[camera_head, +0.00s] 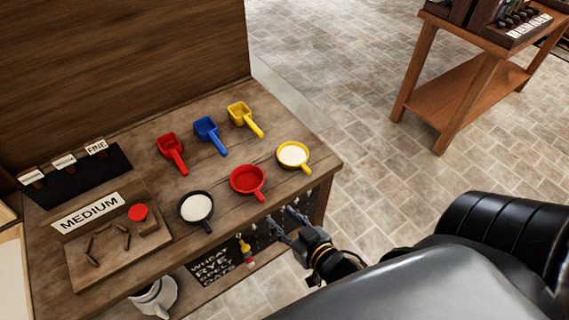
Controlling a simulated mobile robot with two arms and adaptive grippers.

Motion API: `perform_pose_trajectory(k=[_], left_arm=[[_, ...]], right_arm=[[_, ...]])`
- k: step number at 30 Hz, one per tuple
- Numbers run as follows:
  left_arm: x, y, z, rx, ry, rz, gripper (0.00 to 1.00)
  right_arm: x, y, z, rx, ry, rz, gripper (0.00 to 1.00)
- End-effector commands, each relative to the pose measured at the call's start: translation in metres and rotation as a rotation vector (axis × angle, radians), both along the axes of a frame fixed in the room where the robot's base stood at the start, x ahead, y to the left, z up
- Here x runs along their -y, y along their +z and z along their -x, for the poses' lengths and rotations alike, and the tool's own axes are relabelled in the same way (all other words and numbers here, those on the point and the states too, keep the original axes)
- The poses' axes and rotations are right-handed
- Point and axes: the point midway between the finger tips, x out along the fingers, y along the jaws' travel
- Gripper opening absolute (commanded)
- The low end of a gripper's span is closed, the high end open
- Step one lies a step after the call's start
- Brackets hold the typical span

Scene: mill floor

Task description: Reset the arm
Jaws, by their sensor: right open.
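My right gripper (286,226) is open and empty. It hangs beside the front edge of the wooden table (218,238), near the red round pan and the yellow round pan. My right arm (450,270) comes in from the lower right, with a grey upper link and a black joint. My left gripper is not in view.
On the table are red (170,148), blue (207,132) and yellow (240,115) scoops, and black (196,207), red (247,181) and yellow (293,155) pans. A MEDIUM sign (87,213) stands left. Tiled floor (370,190) is open right, before another wooden table (462,95).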

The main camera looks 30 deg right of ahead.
Motion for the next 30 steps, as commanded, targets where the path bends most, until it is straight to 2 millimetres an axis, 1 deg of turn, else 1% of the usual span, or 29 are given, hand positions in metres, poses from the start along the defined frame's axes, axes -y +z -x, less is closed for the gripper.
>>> perform_pose_trajectory(k=[2, 6, 8, 11, 14, 15, 17, 18, 20, 21, 23, 24, 26, 27, 29, 30], left_arm=[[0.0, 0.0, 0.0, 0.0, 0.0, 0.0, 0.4], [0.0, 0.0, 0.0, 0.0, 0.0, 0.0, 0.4], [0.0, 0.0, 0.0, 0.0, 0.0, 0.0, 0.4], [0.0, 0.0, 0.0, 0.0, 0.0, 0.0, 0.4], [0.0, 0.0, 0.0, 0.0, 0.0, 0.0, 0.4], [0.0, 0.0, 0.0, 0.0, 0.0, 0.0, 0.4], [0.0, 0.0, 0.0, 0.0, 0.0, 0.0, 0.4], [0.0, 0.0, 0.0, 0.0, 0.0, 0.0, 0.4], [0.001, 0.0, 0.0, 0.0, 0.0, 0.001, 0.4], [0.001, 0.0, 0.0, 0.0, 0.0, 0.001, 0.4], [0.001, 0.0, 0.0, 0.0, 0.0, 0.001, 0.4], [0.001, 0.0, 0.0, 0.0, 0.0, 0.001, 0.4], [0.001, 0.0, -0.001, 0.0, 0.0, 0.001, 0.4], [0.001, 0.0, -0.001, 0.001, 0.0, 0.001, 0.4], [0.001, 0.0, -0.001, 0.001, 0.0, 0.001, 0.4], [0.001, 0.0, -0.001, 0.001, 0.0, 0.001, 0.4]], right_arm=[[0.0, 0.001, 0.004, 0.0, 0.0, 0.0, 0.4], [0.0, 0.002, 0.005, 0.001, 0.0, 0.001, 0.4], [0.0, 0.0, 0.005, -0.003, 0.0, 0.001, 0.4], [-0.001, -0.021, 0.007, -0.039, 0.006, 0.004, 0.4], [-0.005, -0.067, 0.013, -0.118, 0.018, 0.009, 0.4], [-0.006, -0.091, 0.018, -0.16, 0.025, 0.015, 0.4], [-0.008, -0.13, 0.028, -0.232, 0.036, 0.021, 0.4], [-0.009, -0.156, 0.036, -0.281, 0.045, 0.028, 0.4], [-0.011, -0.193, 0.05, -0.354, 0.057, 0.035, 0.4], [-0.011, -0.217, 0.06, -0.401, 0.065, 0.041, 0.4], [-0.011, -0.25, 0.078, -0.473, 0.076, 0.051, 0.4], [-0.01, -0.271, 0.091, -0.522, 0.084, 0.057, 0.4], [-0.009, -0.301, 0.111, -0.594, 0.095, 0.068, 0.4], [-0.008, -0.32, 0.126, -0.643, 0.103, 0.076, 0.4], [-0.004, -0.345, 0.148, -0.715, 0.113, 0.088, 0.4], [-0.002, -0.36, 0.164, -0.762, 0.119, 0.096, 0.4]])
